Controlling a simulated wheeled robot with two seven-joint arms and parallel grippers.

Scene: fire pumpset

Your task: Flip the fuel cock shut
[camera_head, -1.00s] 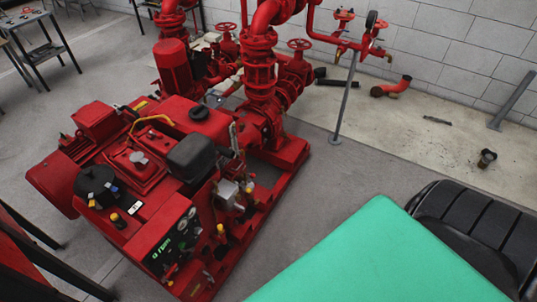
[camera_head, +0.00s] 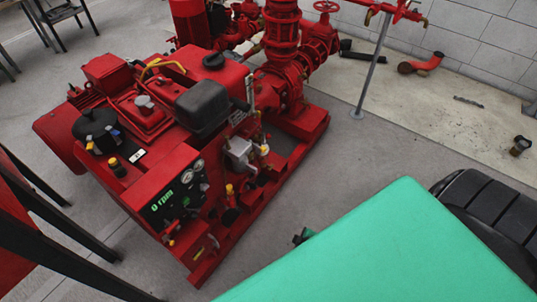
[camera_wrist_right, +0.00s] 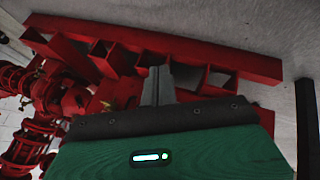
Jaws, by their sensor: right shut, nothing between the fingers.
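The red engine pumpset (camera_head: 160,187) stands at the left and middle of the head view, its panel (camera_head: 172,202) reading 0 rpm. Small fittings with yellow and red parts (camera_head: 230,190) line its near right side; I cannot tell which one is the fuel cock. A dark tip of my right gripper (camera_head: 300,238) shows past my green arm, apart from the pumpset and to its right. In the right wrist view my right gripper (camera_wrist_right: 158,80) has its grey fingers together and empty, before the red base frame (camera_wrist_right: 215,55). My left gripper is not in view.
Red pipes and valves (camera_head: 320,35) rise behind the pumpset. A grey post (camera_head: 375,65) stands right of them. Loose pipe pieces (camera_head: 421,63) lie by the wall. Dark-legged furniture (camera_head: 60,245) is at the near left.

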